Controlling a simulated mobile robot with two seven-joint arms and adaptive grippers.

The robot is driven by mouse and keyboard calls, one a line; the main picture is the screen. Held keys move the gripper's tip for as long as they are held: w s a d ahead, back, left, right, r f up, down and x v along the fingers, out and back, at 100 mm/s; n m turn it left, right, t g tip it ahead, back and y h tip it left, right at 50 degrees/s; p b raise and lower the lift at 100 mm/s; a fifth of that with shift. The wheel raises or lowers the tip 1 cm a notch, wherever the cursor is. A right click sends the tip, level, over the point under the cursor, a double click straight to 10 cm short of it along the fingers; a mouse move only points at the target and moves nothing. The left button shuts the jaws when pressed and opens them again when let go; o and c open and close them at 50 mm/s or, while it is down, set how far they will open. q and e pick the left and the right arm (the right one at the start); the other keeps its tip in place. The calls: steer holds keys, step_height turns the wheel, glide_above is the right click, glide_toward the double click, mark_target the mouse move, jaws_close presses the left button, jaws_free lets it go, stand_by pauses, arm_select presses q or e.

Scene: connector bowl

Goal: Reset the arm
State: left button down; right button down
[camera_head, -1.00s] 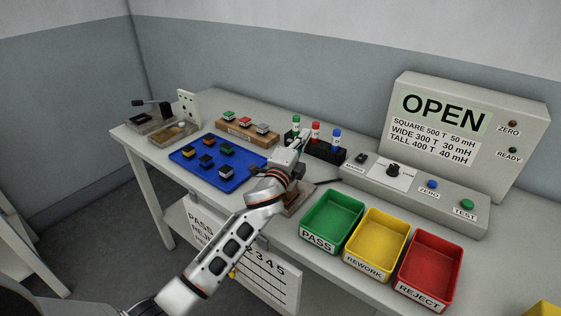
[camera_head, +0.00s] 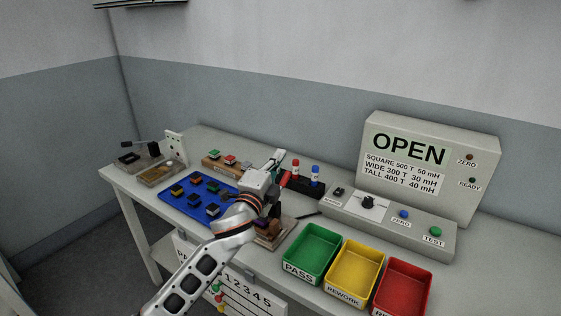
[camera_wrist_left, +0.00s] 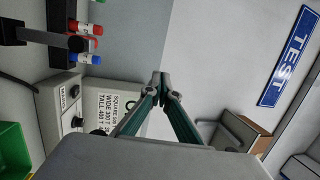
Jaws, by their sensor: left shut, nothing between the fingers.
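My left gripper (camera_head: 275,162) is raised over the workbench in front of the pen rack (camera_head: 308,186). Its fingertips also show together in the left wrist view (camera_wrist_left: 160,80), with nothing between them. My left arm crosses the front of the bench and partly hides a brown fixture (camera_head: 270,240) below it. My right gripper is not in view.
A blue tray (camera_head: 172,196) with several connectors lies left of my arm. Green (camera_head: 312,250), yellow (camera_head: 355,268) and red (camera_head: 402,282) bins stand at the front right. The meter box (camera_head: 430,165) reads OPEN. A wall sign reading TEST (camera_wrist_left: 291,55) shows in the wrist view.

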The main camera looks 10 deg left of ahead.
arm_select(q)
steer(key=shift+s+r, duration=0.3)
steer(key=shift+r, duration=0.1)
steer(key=s+a+f+n+g+y, duration=0.35)
steer(key=s+a+f, duration=0.25)
steer(key=s+f, duration=0.35)
steer(key=s+a+f+n+g+y, duration=0.25)
steer(key=s+a+f+n, duration=0.3)
steer(key=s+f, duration=0.4)
steer(key=s+a+f+n+g+y, duration=0.1)
steer(key=s+a+f+n+g, duration=0.2)
steer(key=s, duration=0.7)
steer(key=s+a+f+g+y, duration=0.1)
steer(key=s+a+f+g, duration=0.2)
steer(key=s+a+f, duration=0.5)
steer(key=d+f+n+t+h, duration=0.1)
steer(key=d+f+h, duration=0.2)
steer(key=d, duration=0.6)
steer(key=d+f+n+t+h, duration=0.2)
steer(key=d+f+h, duration=0.2)
steer(key=d+f, duration=0.4)
steer(key=shift+d+f, duration=0.25)
steer(key=shift+d, duration=0.3)
